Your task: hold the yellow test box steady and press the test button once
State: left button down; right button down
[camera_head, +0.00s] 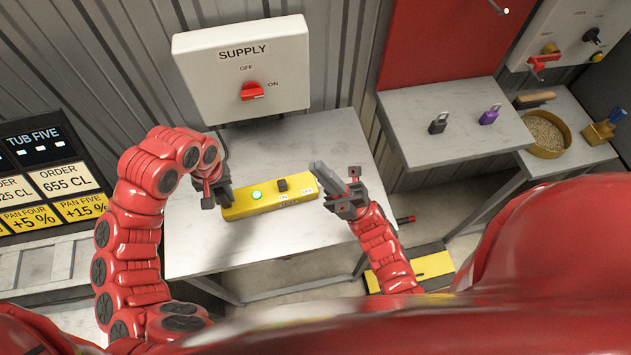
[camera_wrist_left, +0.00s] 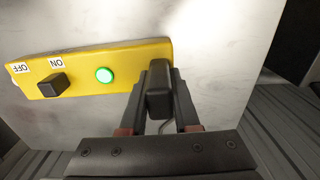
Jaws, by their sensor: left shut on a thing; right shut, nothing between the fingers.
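The yellow test box (camera_head: 240,210) lies on the grey table, and it also spans the left wrist view (camera_wrist_left: 125,62). A round green light or button (camera_head: 257,195) glows on its face, and a black block (camera_head: 282,185) sits near the ON and OFF labels. I cannot tell which is the test button. My left gripper (camera_head: 224,193) is shut on a black upright part (camera_wrist_left: 159,98) at the box's left end. My right gripper (camera_head: 318,170) is shut and empty, near the box's right end. I cannot tell whether it touches the box.
The table (camera_head: 200,250) is otherwise clear. At right, a shelf (camera_head: 400,110) holds a black padlock (camera_head: 438,123) and a purple padlock (camera_head: 489,115). A round pan (camera_head: 545,150) stands beyond.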

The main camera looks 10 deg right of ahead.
jog(key=w+a+f+n+g+h, duration=0.4)
jog(key=f+n+g, duration=0.1)
jog(key=f+n, duration=0.2)
jog(key=n+h, duration=0.8)
jog(key=h, duration=0.2)
send_over(344, 177)
jog(key=s+a, duration=0.3)
jog(key=a, duration=0.2)
jog(key=shift+g, duration=0.4)
jog(key=f, duration=1.6)
jog(key=shift+s+a, duration=0.15)
jog(key=shift+a, duration=0.05)
jog(key=d+f+n+h, duration=0.1)
jog(key=d, duration=0.2)
jog(key=w+d+f+n+h, duration=0.1)
jog(key=d+f+h, duration=0.1)
jog(key=d, duration=0.2)
jog(key=w+d+f+n+h, duration=0.1)
jog(key=d, duration=0.3)
jog(key=shift+d+f+h, duration=0.15)
jog(key=shift+f+h, duration=0.15)
jog(key=shift+h, duration=0.1)
jog(key=a, duration=0.6)
jog(key=shift+s+a, duration=0.2)
jog(key=shift+a, duration=1.3)
jog(key=shift+a, duration=0.1)
